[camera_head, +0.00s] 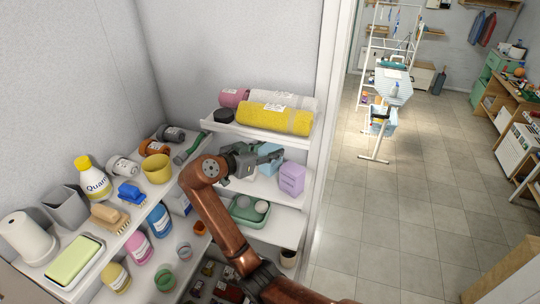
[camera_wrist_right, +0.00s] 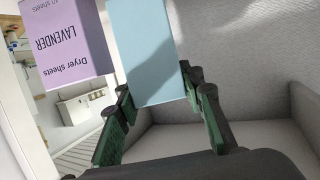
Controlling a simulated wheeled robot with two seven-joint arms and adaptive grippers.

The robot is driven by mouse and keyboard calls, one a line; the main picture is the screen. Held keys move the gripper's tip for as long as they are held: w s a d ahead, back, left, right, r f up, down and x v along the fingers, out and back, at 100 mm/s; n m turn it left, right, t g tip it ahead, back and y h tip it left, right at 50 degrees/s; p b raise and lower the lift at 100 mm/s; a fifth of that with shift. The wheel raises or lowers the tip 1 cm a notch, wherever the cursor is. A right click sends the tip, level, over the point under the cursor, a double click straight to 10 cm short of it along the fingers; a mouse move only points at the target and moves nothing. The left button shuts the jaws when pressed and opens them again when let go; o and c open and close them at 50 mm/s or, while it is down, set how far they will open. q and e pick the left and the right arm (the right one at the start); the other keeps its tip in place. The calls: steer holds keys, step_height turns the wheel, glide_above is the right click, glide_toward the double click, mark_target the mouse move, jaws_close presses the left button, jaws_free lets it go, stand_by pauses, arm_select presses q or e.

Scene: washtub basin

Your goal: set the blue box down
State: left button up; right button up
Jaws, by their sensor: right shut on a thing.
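The light blue box (camera_head: 268,167) is at the right-hand shelf unit, partly hidden behind my right gripper (camera_head: 266,155) in the head view. In the right wrist view the blue box (camera_wrist_right: 152,55) stands between the two green-padded fingers of my right gripper (camera_wrist_right: 156,98), which is shut on it. A purple dryer-sheets box (camera_head: 291,179) is just to the right of the blue box in the head view; it also shows in the wrist view (camera_wrist_right: 66,45), left of the blue box. Whether the blue box's base touches the shelf is hidden. My left gripper is not in view.
The shelf above holds yellow (camera_head: 275,118) and pink rolls. The shelf below holds a green tray (camera_head: 250,211) with round items. The left shelf is crowded with bottles, brushes and a yellow pot (camera_head: 156,168). Open tiled floor (camera_head: 400,200) lies to the right.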

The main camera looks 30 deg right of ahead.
steer(key=shift+f, duration=0.25)
steer(key=f, duration=0.1)
steer(key=f+p, duration=0.1)
steer(key=f, duration=0.1)
steer(key=shift+w+p, duration=0.3)
steer(key=shift+s, duration=0.25)
steer(key=shift+w+f, duration=0.1)
steer(key=shift+f, duration=0.1)
steer(key=o, duration=0.9)
steer(key=shift+a, duration=0.1)
steer(key=o, duration=0.4)
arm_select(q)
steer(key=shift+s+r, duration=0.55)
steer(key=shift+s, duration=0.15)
arm_select(e)
steer(key=shift+o, duration=0.2)
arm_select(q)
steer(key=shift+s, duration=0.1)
